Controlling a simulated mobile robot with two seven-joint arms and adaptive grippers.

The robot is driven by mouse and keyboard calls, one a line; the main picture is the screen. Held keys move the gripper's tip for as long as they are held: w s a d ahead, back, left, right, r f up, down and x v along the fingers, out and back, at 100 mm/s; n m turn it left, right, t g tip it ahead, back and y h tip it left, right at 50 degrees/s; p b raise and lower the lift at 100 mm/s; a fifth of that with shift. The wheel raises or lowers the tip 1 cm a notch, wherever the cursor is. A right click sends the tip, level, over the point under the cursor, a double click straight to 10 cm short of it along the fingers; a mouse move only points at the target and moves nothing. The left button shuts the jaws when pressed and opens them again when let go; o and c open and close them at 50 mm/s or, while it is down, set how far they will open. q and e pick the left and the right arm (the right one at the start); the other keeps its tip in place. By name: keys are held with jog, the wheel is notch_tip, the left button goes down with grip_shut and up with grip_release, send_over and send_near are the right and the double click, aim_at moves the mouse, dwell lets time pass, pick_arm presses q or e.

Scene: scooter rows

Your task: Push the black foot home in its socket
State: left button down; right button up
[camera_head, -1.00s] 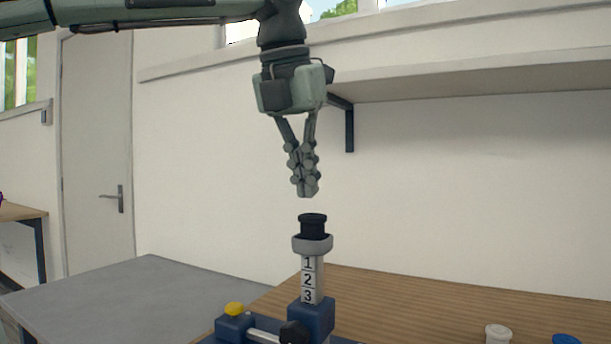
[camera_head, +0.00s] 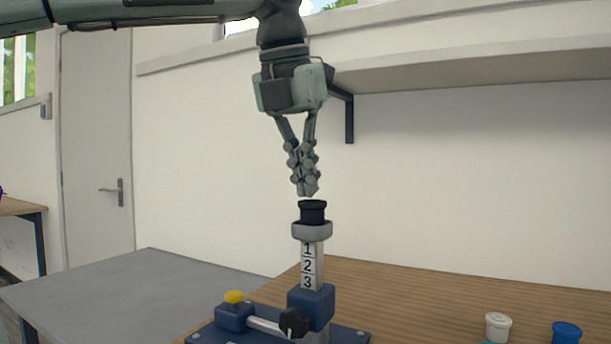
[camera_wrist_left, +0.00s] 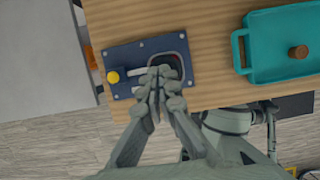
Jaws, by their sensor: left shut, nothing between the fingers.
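The black foot (camera_head: 313,212) stands upright in the grey ring-shaped socket (camera_head: 312,231) on top of a post marked 1, 2, 3 (camera_head: 308,266). A good part of the foot shows above the ring. My left gripper (camera_head: 307,192) is shut and empty, pointing down just above the foot, with a very small gap or none; I cannot tell if they touch. In the left wrist view my left gripper's fingers (camera_wrist_left: 158,78) hide the foot, and part of the socket ring (camera_wrist_left: 184,58) shows behind them. My right gripper is not in view.
The post stands on a blue base (camera_head: 346,334) with a yellow knob (camera_head: 234,296) and a black knob (camera_head: 294,322). White (camera_head: 498,326) and blue (camera_head: 566,332) lidded pots stand at right. A teal tray (camera_wrist_left: 246,73) lies beside the base. A shelf (camera_head: 480,75) runs above.

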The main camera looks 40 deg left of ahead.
pick_arm(q)
jog(key=shift+f+b, duration=0.35)
jog(key=shift+f, duration=0.35)
notch_tip(320, 180, up, 3)
jog(key=shift+p, duration=1.25)
jog(key=shift+r+p, duration=0.5)
jog(key=shift+r, duration=1.55)
